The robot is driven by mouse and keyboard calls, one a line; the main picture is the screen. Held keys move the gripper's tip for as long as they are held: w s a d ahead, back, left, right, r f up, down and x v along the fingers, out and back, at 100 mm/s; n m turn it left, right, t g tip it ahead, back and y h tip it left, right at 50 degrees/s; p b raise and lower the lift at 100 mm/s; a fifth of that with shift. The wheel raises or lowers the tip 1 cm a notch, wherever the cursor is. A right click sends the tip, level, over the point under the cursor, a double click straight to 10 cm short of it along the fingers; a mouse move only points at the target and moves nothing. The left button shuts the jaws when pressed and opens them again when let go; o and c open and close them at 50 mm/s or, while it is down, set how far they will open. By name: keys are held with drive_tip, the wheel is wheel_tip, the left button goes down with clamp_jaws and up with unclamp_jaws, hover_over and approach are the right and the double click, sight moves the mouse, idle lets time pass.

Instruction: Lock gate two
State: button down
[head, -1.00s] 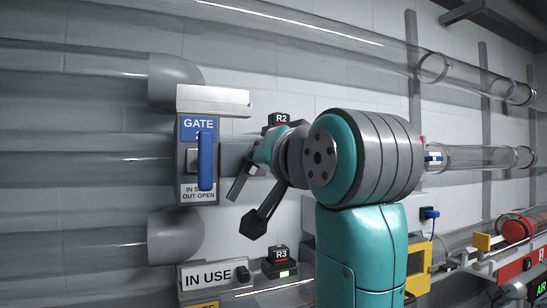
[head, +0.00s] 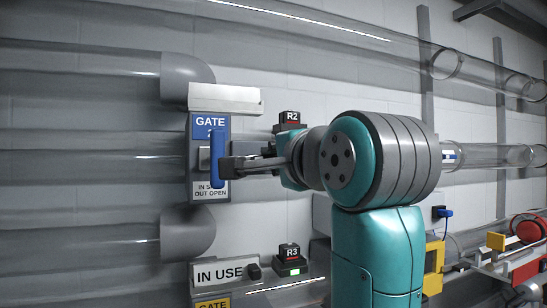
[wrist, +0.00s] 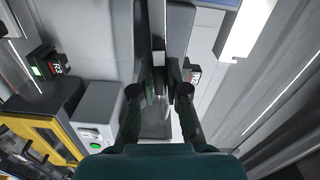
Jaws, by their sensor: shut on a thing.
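The gate two panel (head: 196,185) is a grey box on the wall. Its blue label reads GATE, partly covered by an upright blue handle (head: 217,158); a white label below ends in OUT OPEN. My gripper (head: 229,167) reaches in from the right and is shut on the blue handle, around its middle or lower part. In the wrist view my gripper (wrist: 159,78) has its two dark fingers close together over a narrow part at the panel. The handle's blue face is not clear there, and the exact finger contact is hidden.
Clear tubes (head: 90,145) run to grey elbows (head: 187,80) beside the panel. A white ledge (head: 225,98) juts out above the handle. The R2 box (head: 290,121) is behind my wrist. Below are the R3 box (head: 290,260) and an IN USE sign (head: 220,272).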

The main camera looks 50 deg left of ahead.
drive_tip(key=shift+f+m, duration=0.1)
drive_tip(key=shift+m, duration=0.9)
drive_tip(key=c, duration=1.2)
unclamp_jaws()
drive_tip(key=shift+d, duration=0.15)
drive_tip(key=v, duration=1.1)
drive_tip(key=shift+s+d, duration=0.2)
drive_tip(key=shift+d, duration=0.15)
